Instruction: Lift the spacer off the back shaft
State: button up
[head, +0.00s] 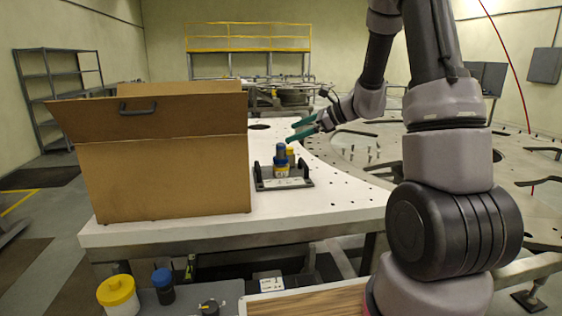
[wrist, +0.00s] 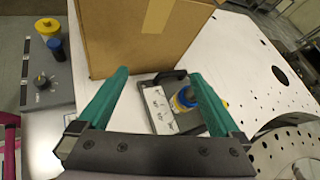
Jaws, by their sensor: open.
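A small dark plate with black handles (head: 262,184) lies on the white table. Two stacks of rings stand on it. The front stack (head: 281,168) shows blue, yellow and white bands with a blue piece on top. Behind it to the right is a yellow piece (head: 291,153), partly hidden; I cannot tell which piece is the spacer, and the shafts are hidden. My gripper (head: 304,130) is open, its green fingers above and behind the stacks, apart from them. In the wrist view the plate (wrist: 158,113) lies beyond the fingers, and the right finger partly covers a blue-and-yellow ring (wrist: 184,99).
A large open cardboard box (head: 165,175) stands left of the plate on the white table (head: 215,232). A perforated round deck (head: 385,160) lies to the right. A yellow-lidded jar (head: 118,294) and a blue-capped bottle (head: 163,285) stand low in front.

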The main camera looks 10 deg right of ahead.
aim_at(285, 156)
jog(key=w+d+f+m+t+h, duration=0.1)
jog(key=w+d+f+m, duration=0.2)
jog(key=w+f, duration=0.15)
jog(key=w+d+f+m+t, duration=0.2)
jog(key=w+f+m, duration=0.1)
jog(key=f, duration=0.3)
jog(key=x, duration=1)
jog(key=shift+w+d, duration=0.25)
jog(key=shift+w, duration=0.15)
jog(key=c, duration=1.3)
jog(key=shift+r, duration=0.15)
